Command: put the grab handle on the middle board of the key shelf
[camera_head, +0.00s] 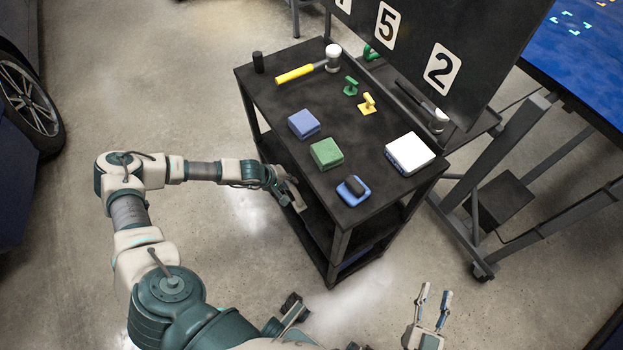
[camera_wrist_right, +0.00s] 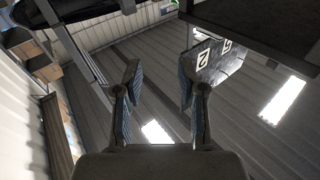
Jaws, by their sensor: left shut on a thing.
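The key shelf is the dark cart with a top board (camera_head: 268,95) and lower boards in the head view. My left gripper (camera_head: 286,190) reaches to its left side, below the top board's edge, at the opening above a lower board. It is shut on a small pale thing (camera_head: 297,201), seemingly the grab handle, mostly hidden by the fingers. Whether that thing touches a board I cannot tell. My right gripper (camera_head: 435,291) is open and empty in front of the cart; the right wrist view shows its spread fingers (camera_wrist_right: 159,85) with nothing between them.
The top board holds a yellow-handled hammer (camera_head: 297,74), a blue block (camera_head: 304,123), a green block (camera_head: 326,153), a white box (camera_head: 409,153) and a blue block with a black top (camera_head: 353,190). A dark numbered panel (camera_head: 415,45) stands behind. Open floor lies left.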

